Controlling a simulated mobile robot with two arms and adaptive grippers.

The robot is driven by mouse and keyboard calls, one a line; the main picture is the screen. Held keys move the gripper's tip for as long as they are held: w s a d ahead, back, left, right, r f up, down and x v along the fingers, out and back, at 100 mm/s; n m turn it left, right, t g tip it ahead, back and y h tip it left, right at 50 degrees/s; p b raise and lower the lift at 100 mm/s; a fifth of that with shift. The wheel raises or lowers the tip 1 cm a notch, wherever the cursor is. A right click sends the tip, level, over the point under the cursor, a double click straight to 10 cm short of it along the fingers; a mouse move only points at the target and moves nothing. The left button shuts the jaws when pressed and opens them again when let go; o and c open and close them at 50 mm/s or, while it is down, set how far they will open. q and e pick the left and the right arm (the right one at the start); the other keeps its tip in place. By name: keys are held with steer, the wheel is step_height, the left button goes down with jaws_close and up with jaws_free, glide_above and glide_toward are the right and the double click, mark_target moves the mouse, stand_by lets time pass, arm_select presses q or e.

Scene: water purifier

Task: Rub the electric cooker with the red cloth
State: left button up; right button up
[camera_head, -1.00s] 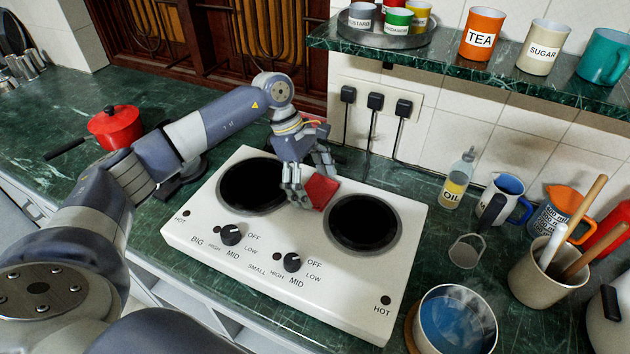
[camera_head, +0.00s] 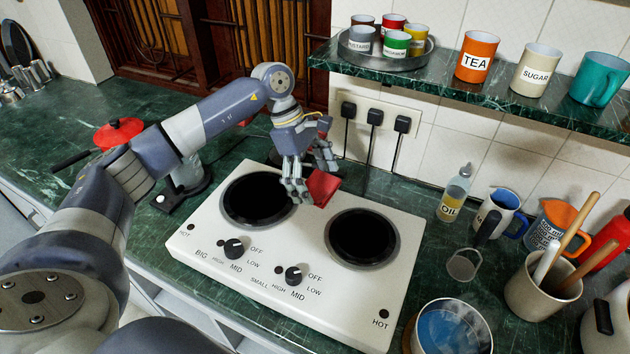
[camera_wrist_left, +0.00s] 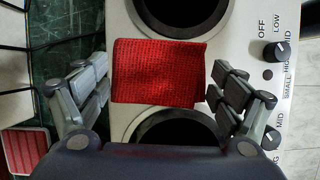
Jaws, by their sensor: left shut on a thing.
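The electric cooker (camera_head: 292,250) is a white slab with two black round plates, lying on the green counter; its knobs face the front. My left gripper (camera_head: 309,187) is over its back middle, between the two plates, shut on the red cloth (camera_head: 323,187). In the left wrist view the cloth (camera_wrist_left: 158,72) shows as a flat, ribbed red piece between the fingers (camera_wrist_left: 160,92), over the white strip of the cooker (camera_wrist_left: 228,60) between the plates. I cannot tell whether the cloth touches the cooker. My right gripper is not in view.
An oil bottle (camera_head: 455,193), mugs and a utensil crock (camera_head: 541,284) stand to the right. A pot of blue liquid (camera_head: 453,328) is at the front right. A shelf (camera_head: 500,92) with cups overhangs the back. A red pot (camera_head: 118,133) stands at the left.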

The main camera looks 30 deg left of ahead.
arm_select(q)
steer(key=shift+r, duration=0.1)
steer(key=shift+r+p, duration=0.65)
steer(key=shift+r, duration=0.75)
